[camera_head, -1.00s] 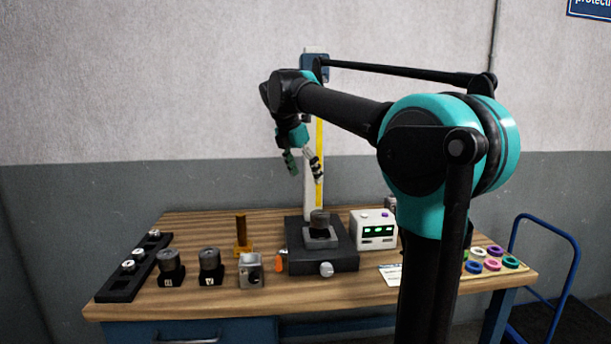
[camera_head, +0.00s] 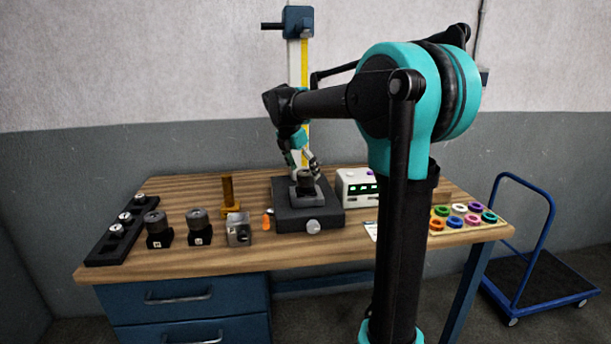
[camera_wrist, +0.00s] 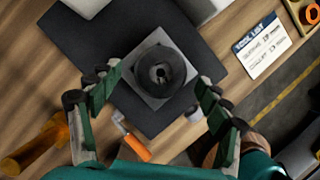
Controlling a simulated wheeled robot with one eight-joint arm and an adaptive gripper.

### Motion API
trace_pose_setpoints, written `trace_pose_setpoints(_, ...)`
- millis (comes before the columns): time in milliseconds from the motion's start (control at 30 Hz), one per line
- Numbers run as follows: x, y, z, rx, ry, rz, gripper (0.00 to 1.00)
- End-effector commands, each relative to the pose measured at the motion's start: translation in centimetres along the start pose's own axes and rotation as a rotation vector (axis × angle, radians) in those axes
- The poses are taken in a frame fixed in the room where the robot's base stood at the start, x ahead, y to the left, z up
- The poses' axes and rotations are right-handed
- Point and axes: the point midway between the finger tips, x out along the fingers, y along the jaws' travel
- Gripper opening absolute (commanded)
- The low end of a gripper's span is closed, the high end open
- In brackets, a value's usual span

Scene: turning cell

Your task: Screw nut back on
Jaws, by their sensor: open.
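A dark round part (camera_wrist: 162,70) with a hole in its middle stands upright on a grey square plate (camera_wrist: 137,80) on a black base (camera_wrist: 142,118). In the head view, the dark round part (camera_head: 305,184) is on the black base (camera_head: 290,221) near the table's middle. I cannot tell whether it is the nut or carries the nut. My gripper (camera_head: 304,163) is right above it, pointing down. In the wrist view, my gripper (camera_wrist: 159,76) is open, with a green-padded finger on each side of the round part and visible gaps. Contact does not show.
Two dark holders (camera_head: 199,231) and a black rack (camera_head: 106,243) are farther left. A white device (camera_head: 357,186) and coloured rings (camera_head: 455,221) are right.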

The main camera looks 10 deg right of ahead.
Motion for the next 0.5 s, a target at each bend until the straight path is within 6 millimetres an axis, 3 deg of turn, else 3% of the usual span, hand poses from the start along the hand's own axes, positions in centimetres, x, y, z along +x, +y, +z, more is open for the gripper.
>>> trace_pose_setpoints(200, 2.1, 0.0, 0.0, 0.002, 0.000, 0.000, 0.77)
trace_pose_setpoints(500, 2.5, 0.0, 0.0, 0.001, 0.000, 0.000, 0.77)
